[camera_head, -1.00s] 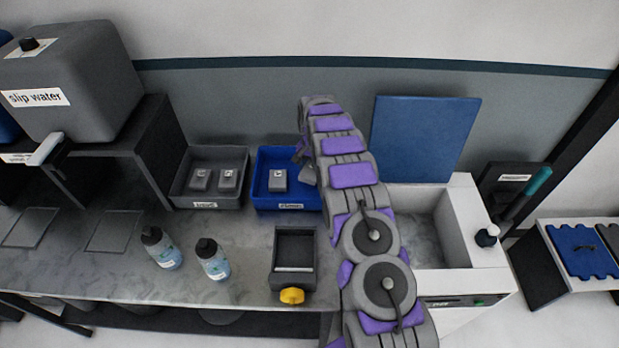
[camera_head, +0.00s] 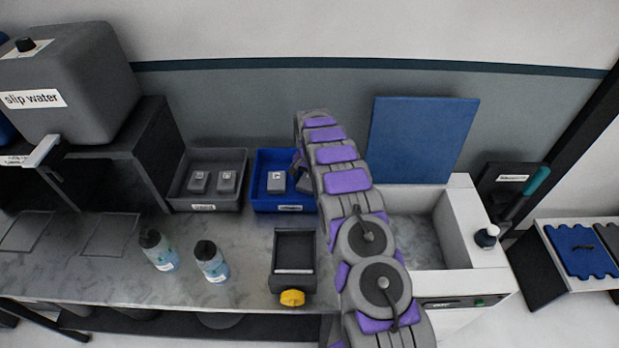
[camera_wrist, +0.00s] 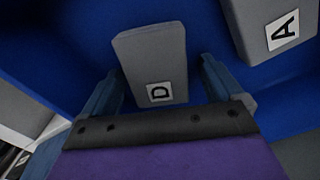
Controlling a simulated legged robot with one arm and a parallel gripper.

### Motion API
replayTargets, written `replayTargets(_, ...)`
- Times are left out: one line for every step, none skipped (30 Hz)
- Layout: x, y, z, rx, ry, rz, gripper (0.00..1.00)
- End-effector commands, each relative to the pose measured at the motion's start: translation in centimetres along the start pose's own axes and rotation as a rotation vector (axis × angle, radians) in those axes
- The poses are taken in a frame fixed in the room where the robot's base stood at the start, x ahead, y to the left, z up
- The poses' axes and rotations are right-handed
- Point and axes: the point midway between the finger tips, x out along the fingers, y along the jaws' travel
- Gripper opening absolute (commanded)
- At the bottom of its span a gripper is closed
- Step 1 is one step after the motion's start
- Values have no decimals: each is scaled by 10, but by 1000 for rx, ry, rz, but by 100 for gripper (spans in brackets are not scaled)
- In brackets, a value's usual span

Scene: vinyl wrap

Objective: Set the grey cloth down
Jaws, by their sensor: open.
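A grey cloth block with a D label (camera_wrist: 152,62) lies in the blue bin, between my gripper's fingers in the wrist view. My gripper (camera_wrist: 160,72) is open around it, with a finger on each side. A second grey cloth block, labelled A (camera_wrist: 272,30), lies to the right in the same bin. In the head view the blue bin (camera_head: 283,208) holds one clearly seen grey block (camera_head: 277,182) at left. The other grey block (camera_head: 304,184) is partly hidden by my arm, and my fingers are mostly hidden there.
A grey bin (camera_head: 203,205) with two grey blocks stands left of the blue bin. Two bottles (camera_head: 158,250) (camera_head: 211,262) and a dark box with a yellow knob (camera_head: 293,265) stand in front. A white basin (camera_head: 462,225) and a blue panel (camera_head: 422,140) are at right.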

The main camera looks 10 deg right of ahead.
Motion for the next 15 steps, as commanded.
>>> replayTargets(0,0,0,-1,0,0,93)
replayTargets(0,0,0,-1,0,0,93)
replayTargets(0,0,0,-1,0,0,93)
replayTargets(0,0,0,0,0,-1,93)
replayTargets(0,1,0,0,-1,-1,93)
replayTargets(0,1,0,0,-1,-1,93)
replayTargets(-1,1,-1,0,0,-1,93)
replayTargets(-1,1,-1,0,-1,-2,93)
replayTargets(-3,1,-1,0,-1,-2,93)
replayTargets(-5,2,-1,0,-1,-3,93)
replayTargets(-7,2,-1,0,-1,-3,93)
replayTargets(-10,2,-2,0,0,-3,93)
replayTargets(-14,2,-2,0,0,-3,93)
replayTargets(-18,2,-2,0,0,-4,93)
replayTargets(-24,1,-2,0,1,-4,93)
